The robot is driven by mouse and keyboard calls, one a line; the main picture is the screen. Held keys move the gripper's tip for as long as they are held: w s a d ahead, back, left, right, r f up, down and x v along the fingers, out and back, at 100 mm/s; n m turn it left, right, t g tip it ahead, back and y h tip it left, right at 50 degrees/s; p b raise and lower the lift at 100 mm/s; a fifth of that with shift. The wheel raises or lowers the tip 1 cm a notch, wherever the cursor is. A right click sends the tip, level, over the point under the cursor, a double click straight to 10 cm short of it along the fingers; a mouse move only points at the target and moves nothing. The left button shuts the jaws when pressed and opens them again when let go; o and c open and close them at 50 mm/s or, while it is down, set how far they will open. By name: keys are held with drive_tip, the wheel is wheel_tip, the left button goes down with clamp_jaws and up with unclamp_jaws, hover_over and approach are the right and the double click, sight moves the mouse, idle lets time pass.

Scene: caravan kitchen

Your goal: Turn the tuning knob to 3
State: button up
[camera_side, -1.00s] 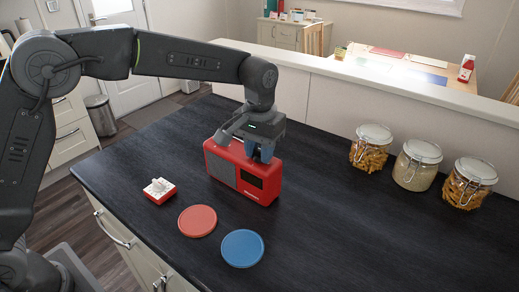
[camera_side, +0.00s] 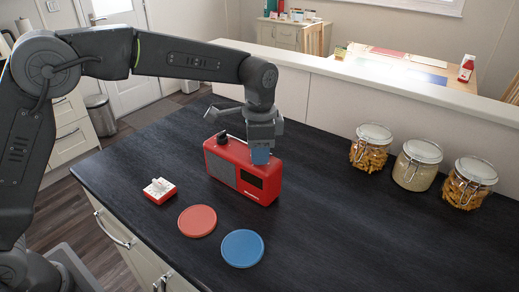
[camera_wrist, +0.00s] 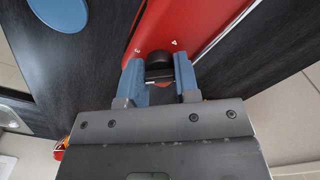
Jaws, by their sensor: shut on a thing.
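A red radio (camera_side: 225,165) stands upright on the dark worktop, with a speaker grille and a dark display on its front. My gripper (camera_side: 260,155) points down at the right part of its top. In the wrist view, the blue fingertips of my gripper (camera_wrist: 159,75) are shut on a dark round knob (camera_wrist: 159,58), one on each side. The printed numbers 3 and 4 show on the red top by the knob, 3 at its left and 4 at its right. I cannot see a pointer mark on the knob. In the side view, the fingers hide this knob.
A black knob-like part (camera_side: 222,137) stands on the radio's top left. A red block with a white top (camera_side: 160,190), a red disc (camera_side: 197,221) and a blue disc (camera_side: 242,248) lie in front. Three glass jars (camera_side: 417,164) stand at right. The right front worktop is clear.

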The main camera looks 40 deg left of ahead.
drive_tip(key=m, duration=0.4)
drive_tip(key=shift+m, duration=2.2)
drive_tip(key=o, duration=0.9)
drive_tip(key=shift+o, duration=0.2)
drive_tip(key=shift+r, duration=0.1)
wheel_tip(320, 180, up, 14)
